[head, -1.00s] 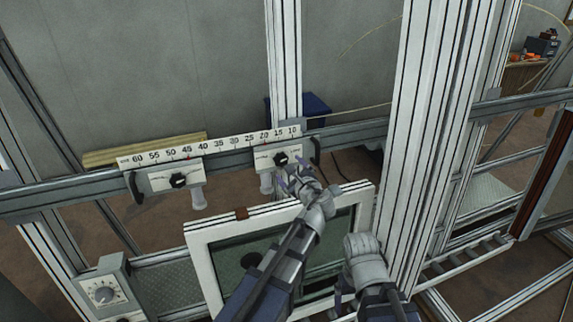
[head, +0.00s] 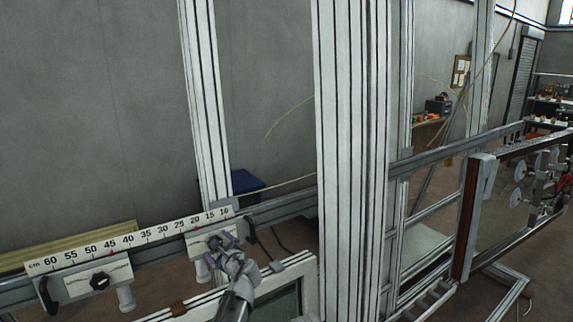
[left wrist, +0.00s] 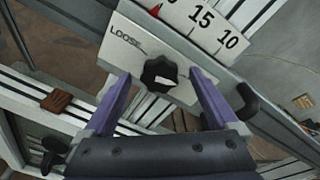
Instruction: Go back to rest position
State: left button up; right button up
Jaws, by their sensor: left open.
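My left gripper (head: 224,246) is at the right sliding block (head: 198,246) on the rail, low in the head view. In the left wrist view its purple fingers (left wrist: 162,108) are spread open, one on each side of the block's black knob (left wrist: 160,72), with visible gaps between. The block's white plate (left wrist: 128,50) is marked "LOOSE" beside the knob. Its red mark is near the 20 on the scale. My right gripper is out of view.
A number scale (head: 130,240) runs along the rail, with a left block (head: 75,284) near 45. A white-framed window (head: 302,270) lies just below my left gripper. A thick upright post (head: 350,150) stands to the right. A brown-framed panel (head: 466,220) is farther right.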

pick_arm(q)
jog(key=shift+w+a+f, duration=0.1)
jog(key=shift+w+a, duration=0.15)
jog(key=shift+w, duration=0.05)
jog(key=shift+s+d, duration=0.1)
